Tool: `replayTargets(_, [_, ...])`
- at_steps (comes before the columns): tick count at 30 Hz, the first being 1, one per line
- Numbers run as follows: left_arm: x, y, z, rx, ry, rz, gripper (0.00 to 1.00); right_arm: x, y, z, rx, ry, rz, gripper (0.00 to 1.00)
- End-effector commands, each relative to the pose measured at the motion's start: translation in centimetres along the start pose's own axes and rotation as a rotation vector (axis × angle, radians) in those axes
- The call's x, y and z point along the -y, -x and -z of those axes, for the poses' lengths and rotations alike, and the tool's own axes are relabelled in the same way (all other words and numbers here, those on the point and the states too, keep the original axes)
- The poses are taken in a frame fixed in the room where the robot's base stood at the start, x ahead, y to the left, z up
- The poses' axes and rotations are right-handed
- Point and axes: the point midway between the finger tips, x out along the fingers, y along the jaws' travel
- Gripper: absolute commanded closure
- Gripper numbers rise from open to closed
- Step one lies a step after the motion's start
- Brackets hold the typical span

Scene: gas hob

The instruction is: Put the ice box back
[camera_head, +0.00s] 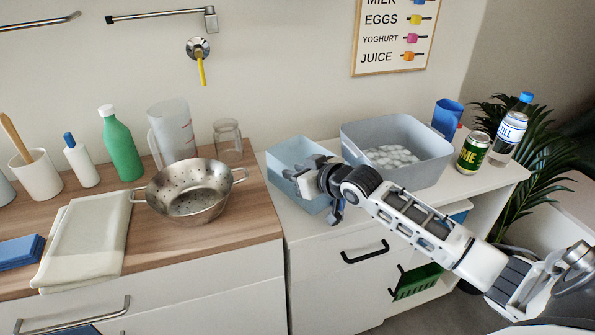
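A grey-blue tub (432,172) holding white ice-like pieces (390,156) stands on the white counter at the right. A smaller light blue open box (285,158) stands just left of it. The picture does not show for certain which one is the ice box. My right gripper (316,196) is over the front right part of the light blue box and hides part of it. Its fingers look spread apart with nothing between them. Whether they touch the box I cannot tell. My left gripper is out of view.
A can (473,152), a bottle (509,130) and a blue cup (447,117) stand right of the tub. A steel colander (193,194), glass jar (228,142) and measuring jug (172,133) stand on the wooden counter. Below are a drawer handle (365,253) and a green crate (417,282).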

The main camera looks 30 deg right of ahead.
Motion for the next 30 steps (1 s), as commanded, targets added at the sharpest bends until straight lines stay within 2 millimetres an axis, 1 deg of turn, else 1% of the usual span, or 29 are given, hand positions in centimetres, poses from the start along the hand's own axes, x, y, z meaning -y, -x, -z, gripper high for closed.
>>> replayTargets(4, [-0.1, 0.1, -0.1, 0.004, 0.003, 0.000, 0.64, 0.0, 0.1, 0.3, -0.001, 0.000, 0.000, 0.76])
replayTargets(7, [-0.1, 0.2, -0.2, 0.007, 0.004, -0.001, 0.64, 0.0, 1.0, 0.1, 0.001, 0.000, 0.000, 0.76])
replayTargets(11, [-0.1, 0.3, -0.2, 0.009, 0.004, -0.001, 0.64, 0.0, 3.4, 0.1, 0.003, 0.004, 0.001, 0.76])
replayTargets(15, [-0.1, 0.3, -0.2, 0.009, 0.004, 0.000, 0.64, 0.1, 6.5, 0.1, 0.003, 0.003, 0.001, 0.76])
replayTargets(21, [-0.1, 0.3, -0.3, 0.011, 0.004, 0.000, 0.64, 0.0, 9.9, 0.1, 0.004, 0.000, 0.000, 0.76])
replayTargets(25, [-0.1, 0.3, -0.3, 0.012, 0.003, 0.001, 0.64, 0.0, 11.3, 0.1, 0.002, -0.001, 0.000, 0.76])
replayTargets(30, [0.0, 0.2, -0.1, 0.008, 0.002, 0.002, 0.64, 0.0, 12.0, 0.2, 0.000, -0.001, 0.000, 0.76])
